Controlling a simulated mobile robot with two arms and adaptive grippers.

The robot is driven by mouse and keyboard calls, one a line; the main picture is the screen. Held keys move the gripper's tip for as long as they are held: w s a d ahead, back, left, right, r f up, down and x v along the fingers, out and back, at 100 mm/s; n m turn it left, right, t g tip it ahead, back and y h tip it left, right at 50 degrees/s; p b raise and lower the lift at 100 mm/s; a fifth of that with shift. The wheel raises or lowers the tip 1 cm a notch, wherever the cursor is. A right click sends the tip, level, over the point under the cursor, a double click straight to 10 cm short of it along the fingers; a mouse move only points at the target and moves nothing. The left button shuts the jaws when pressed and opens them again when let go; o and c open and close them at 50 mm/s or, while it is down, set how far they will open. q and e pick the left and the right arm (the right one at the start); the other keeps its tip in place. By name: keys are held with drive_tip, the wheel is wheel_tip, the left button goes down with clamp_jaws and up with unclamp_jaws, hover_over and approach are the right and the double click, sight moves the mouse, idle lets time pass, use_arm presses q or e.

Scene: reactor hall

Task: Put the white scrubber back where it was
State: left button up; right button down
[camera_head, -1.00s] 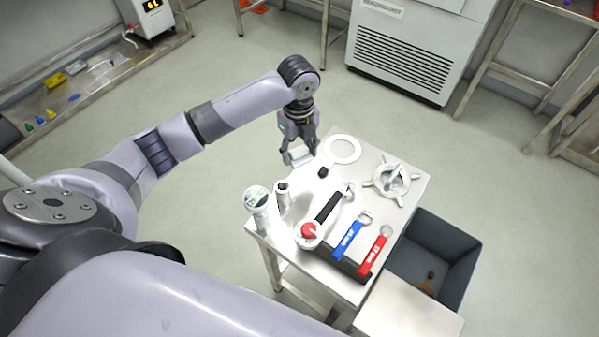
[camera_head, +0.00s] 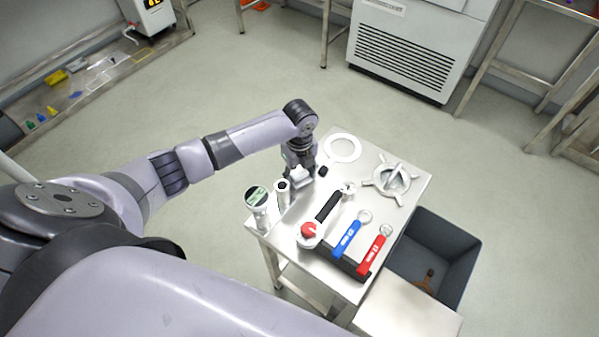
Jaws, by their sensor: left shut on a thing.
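My left gripper (camera_head: 299,176) is low over the far-left edge of the steel table (camera_head: 290,232). It is shut on a small white piece, which looks like the white scrubber (camera_head: 297,172). The fingers and wrist hide much of it. I cannot tell whether it touches the table. My right gripper is not in view.
A dark-topped white canister (camera_head: 257,199) and a slim white cylinder (camera_head: 283,192) stand close in front of the gripper.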

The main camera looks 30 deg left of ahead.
sight(299, 173)
use_arm(q)
drive_tip(key=shift+f, duration=0.15)
drive_tip(key=o, duration=1)
drive_tip(key=shift+r, duration=0.45)
wheel_tip(299, 173, up, 12)
drive_tip(key=shift+f+b, duration=0.25)
drive_tip(key=shift+b, duration=0.1)
drive_tip(key=shift+f, duration=0.1)
